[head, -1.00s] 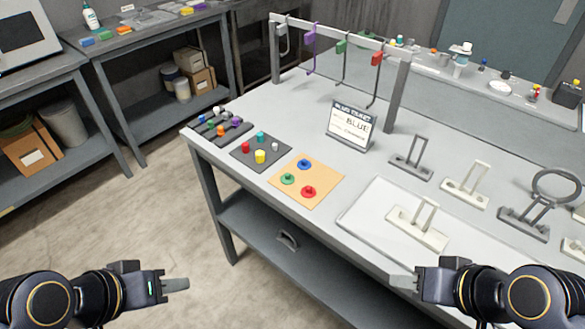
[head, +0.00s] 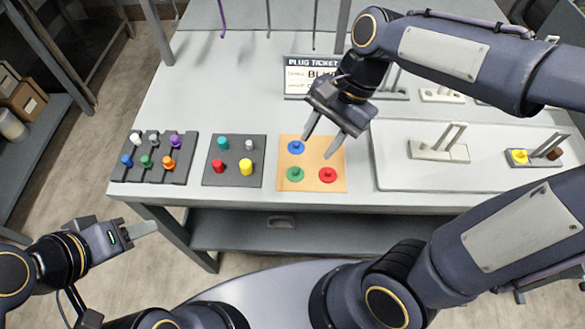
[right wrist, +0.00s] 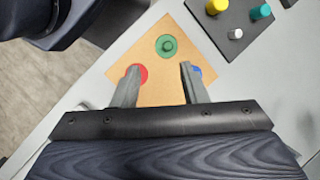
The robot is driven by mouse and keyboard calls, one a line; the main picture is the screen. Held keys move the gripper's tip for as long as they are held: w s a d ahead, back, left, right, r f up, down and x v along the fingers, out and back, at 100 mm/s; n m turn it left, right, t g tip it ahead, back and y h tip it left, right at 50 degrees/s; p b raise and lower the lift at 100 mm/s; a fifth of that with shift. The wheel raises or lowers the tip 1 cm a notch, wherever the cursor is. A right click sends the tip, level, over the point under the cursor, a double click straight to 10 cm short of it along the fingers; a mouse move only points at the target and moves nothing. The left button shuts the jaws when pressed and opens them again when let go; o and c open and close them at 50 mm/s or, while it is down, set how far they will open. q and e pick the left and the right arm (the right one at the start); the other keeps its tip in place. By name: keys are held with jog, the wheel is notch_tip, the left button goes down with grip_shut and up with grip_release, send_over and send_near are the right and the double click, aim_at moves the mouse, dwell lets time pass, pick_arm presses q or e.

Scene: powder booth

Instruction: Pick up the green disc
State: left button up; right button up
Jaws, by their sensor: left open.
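The green disc (head: 295,174) lies on an orange-tan mat (head: 311,183) at the table's front, with a small knob on top. The blue disc (head: 296,148) and the red disc (head: 328,175) share the mat. My right gripper (head: 319,147) is open and empty above the mat's back part. In the right wrist view the green disc (right wrist: 167,46) shows beyond and between the two open fingers (right wrist: 157,78); the fingers partly cover the red disc (right wrist: 140,72) and the blue disc (right wrist: 196,72). My left gripper (head: 147,229) is at the lower left, away from the table, open.
A dark mat (head: 233,181) with several coloured pegs and a dark rack (head: 148,177) of plugs lie left of the tan mat. A ticket sign (head: 300,77) stands behind. A white tray (head: 392,174) with a cream stand (head: 438,150) is to the right.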

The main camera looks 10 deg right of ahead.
aim_at(296, 170)
jog(key=shift+m+g, duration=0.6)
jog(key=shift+m, duration=0.3)
jog(key=a+f, duration=0.1)
jog(key=f, duration=0.1)
jog(key=a+f, duration=0.1)
jog(key=f, duration=0.2)
jog(key=a+f, duration=0.2)
jog(key=f, duration=0.1)
jog(key=shift+w+a+f+b, duration=0.1)
jog(key=shift+w+f+b, duration=0.05)
jog(key=shift+w+b, duration=0.15)
grip_shut()
jog(key=shift+s, duration=0.1)
